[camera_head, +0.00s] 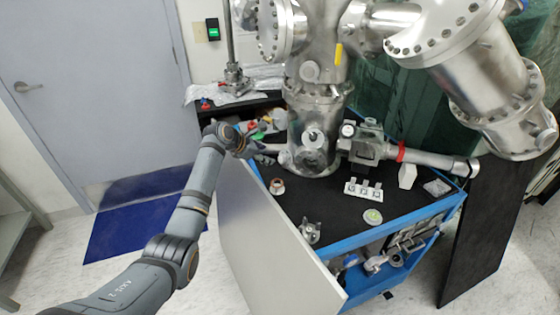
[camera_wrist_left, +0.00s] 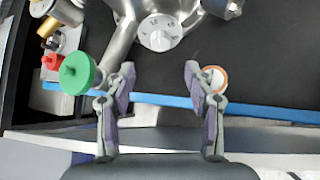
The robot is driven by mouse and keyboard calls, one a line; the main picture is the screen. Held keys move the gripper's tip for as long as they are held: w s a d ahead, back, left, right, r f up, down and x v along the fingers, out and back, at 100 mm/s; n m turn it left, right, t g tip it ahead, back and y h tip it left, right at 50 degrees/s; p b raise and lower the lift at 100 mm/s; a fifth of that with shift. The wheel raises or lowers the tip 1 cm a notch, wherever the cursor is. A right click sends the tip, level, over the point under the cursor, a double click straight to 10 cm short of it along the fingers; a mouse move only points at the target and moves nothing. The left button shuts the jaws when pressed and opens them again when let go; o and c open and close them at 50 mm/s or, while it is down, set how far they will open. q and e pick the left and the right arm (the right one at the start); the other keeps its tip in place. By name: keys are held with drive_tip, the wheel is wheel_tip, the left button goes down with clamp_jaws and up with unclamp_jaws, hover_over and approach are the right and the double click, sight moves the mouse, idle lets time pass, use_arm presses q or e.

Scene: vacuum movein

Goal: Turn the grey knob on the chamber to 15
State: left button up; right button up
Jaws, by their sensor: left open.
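The steel chamber (camera_head: 318,105) stands on the black top of a blue-edged cart in the head view. In the left wrist view, a light grey round knob (camera_wrist_left: 160,32) with small numbers around its face sits beside a steel chamber fitting. The numbers are too small to read surely. My left gripper (camera_head: 248,141) is at the chamber's left side. In the wrist view my left gripper (camera_wrist_left: 158,78) is open and empty, its fingers apart. The knob lies beyond and between the fingertips, not touched. My right gripper is in neither view.
A green knob (camera_wrist_left: 78,73) is close beside the left finger, with a red one (camera_wrist_left: 50,61) behind it. A ring-shaped part (camera_wrist_left: 215,78) lies by the right finger. The cart's blue edge (camera_wrist_left: 150,98) passes under the fingers. A pale panel (camera_head: 270,250) stands at the cart's side.

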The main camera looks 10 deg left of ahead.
sight(280, 159)
use_arm(q)
drive_tip(key=b+x, duration=0.2)
drive_tip(key=x, duration=0.6)
drive_tip(key=shift+s+a, duration=0.1)
drive_tip(key=shift+b+x, duration=0.75)
drive_tip(key=shift+x, duration=0.2)
